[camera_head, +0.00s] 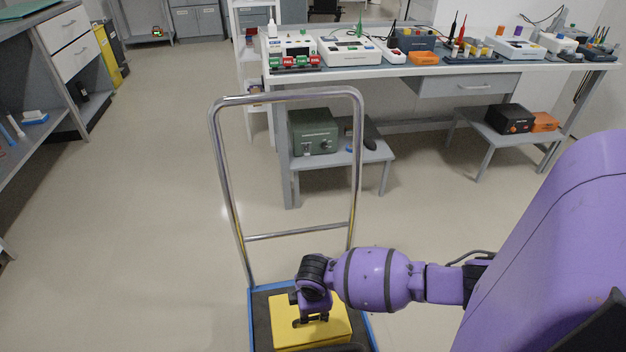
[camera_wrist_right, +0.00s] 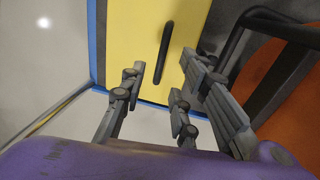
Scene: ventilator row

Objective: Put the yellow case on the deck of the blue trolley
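The yellow case (camera_head: 338,325) is at the bottom of the head view, over the dark deck of the blue trolley (camera_head: 252,305). It appears to rest on the deck, inside the blue rim. In the right wrist view the yellow case (camera_wrist_right: 133,35) shows its black handle (camera_wrist_right: 166,52), with the trolley's blue edge (camera_wrist_right: 93,45) beside it. My right gripper (camera_head: 312,318) is right above the case. In the wrist view its fingers (camera_wrist_right: 164,78) are spread apart, with the handle in line with the gap and not clamped. My left gripper is not in view.
The trolley's tall metal push handle (camera_head: 290,97) rises beyond the case. Behind it stands a workbench (camera_head: 400,72) with devices, and a low shelf with a green box (camera_head: 313,132). The floor left of the trolley is clear. An orange surface (camera_wrist_right: 275,65) shows in the wrist view.

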